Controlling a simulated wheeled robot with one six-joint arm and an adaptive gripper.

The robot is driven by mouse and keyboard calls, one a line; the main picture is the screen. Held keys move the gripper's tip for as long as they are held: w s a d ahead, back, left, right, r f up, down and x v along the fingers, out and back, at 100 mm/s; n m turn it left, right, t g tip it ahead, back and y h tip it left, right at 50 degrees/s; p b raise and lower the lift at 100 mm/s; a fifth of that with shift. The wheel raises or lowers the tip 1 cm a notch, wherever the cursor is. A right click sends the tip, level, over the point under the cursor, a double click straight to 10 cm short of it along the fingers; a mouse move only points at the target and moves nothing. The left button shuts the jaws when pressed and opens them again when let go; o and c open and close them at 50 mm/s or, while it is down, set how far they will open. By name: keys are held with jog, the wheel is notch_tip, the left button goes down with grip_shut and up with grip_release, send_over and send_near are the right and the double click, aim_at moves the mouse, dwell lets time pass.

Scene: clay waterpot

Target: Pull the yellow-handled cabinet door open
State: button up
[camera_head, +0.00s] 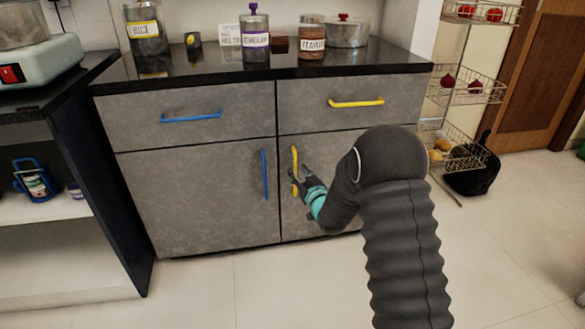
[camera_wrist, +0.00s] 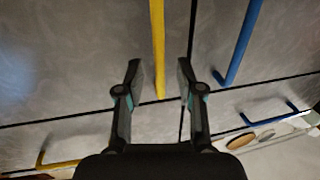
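The yellow-handled cabinet door (camera_head: 330,150) is a grey lower door on the right side of the cabinet, and it looks shut. Its vertical yellow handle (camera_head: 295,161) is near the door's left edge. The handle also shows in the wrist view (camera_wrist: 158,48), running between my two fingertips in the picture. My gripper (camera_head: 299,181) is at the handle's lower part; in the wrist view its fingers (camera_wrist: 160,72) are spread apart with a gap on each side of the handle. I cannot tell whether the fingertips reach past the bar. My arm hides the door's right part.
A blue-handled door (camera_head: 200,195) is to the left, its blue handle (camera_head: 264,174) close by. Above is a drawer with a yellow handle (camera_head: 357,102). Jars stand on the black countertop (camera_head: 200,68). A wire rack (camera_head: 462,90) and black bag (camera_head: 472,176) are at right.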

jog(key=shift+x, duration=1.55)
grip_shut()
